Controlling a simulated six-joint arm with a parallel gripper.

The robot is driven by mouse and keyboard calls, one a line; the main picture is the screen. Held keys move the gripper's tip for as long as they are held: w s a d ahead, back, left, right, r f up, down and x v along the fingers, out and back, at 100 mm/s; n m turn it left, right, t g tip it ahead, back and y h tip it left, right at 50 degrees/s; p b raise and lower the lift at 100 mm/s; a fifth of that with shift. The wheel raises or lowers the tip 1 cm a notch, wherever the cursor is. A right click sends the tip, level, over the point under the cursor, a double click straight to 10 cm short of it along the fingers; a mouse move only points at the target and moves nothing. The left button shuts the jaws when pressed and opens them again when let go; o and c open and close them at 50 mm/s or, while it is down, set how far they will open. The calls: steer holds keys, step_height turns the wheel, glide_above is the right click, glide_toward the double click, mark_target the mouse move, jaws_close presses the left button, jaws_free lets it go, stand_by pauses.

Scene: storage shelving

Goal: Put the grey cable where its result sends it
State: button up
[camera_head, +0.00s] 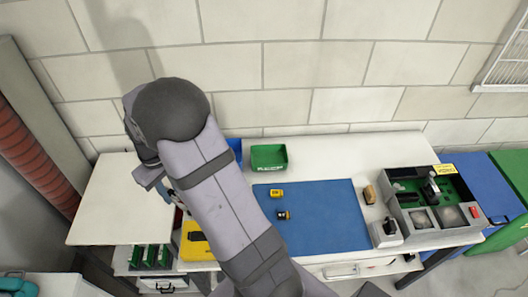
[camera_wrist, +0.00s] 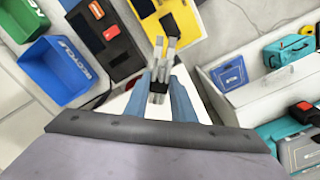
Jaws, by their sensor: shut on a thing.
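My gripper (camera_wrist: 160,90) is shut on the grey cable (camera_wrist: 158,62), a small bundle with a dark band, in the wrist view. The cable sticks out past the fingertips, above a white surface near a black device. A blue bin (camera_wrist: 58,71) with white lettering like "RECYCLE" and a green bin (camera_wrist: 22,20) stand at the left of the wrist view. The green bin also shows in the head view (camera_head: 269,168), with part of the blue bin (camera_head: 236,146) beside it.
A black device (camera_wrist: 121,57) with red parts and a yellow tray (camera_wrist: 211,23) lie near my gripper. A white shelf (camera_wrist: 240,112) holds teal cases. In the head view, a blue mat (camera_head: 325,225) bears two small yellow-black items. A grey test box (camera_head: 401,212) stands to the right.

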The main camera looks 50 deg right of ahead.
steer(key=w+d+f+n+b, duration=0.1)
steer(key=w+d+n+b, duration=0.1)
steer(key=d, duration=0.8)
steer(key=w+d+f+n+b, duration=0.1)
steer(key=w+d+n+b, duration=0.15)
steer(key=d, duration=0.85)
steer(key=s+d+n+b, duration=0.1)
steer(key=s+d+n, duration=0.15)
steer(key=d, duration=0.55)
steer(key=s+d+n+b, duration=0.15)
steer(key=s+d, duration=0.25)
steer(key=d, duration=0.4)
step_height(320, 180, down, 11)
steer(key=p, duration=0.2)
steer(key=shift+w+m+p, duration=0.2)
steer(key=shift+m+p, duration=0.1)
steer(key=shift+m, duration=0.15)
steer(key=shift+f+b, duration=0.35)
steer(key=shift+f, duration=0.05)
steer(key=shift+f, duration=0.15)
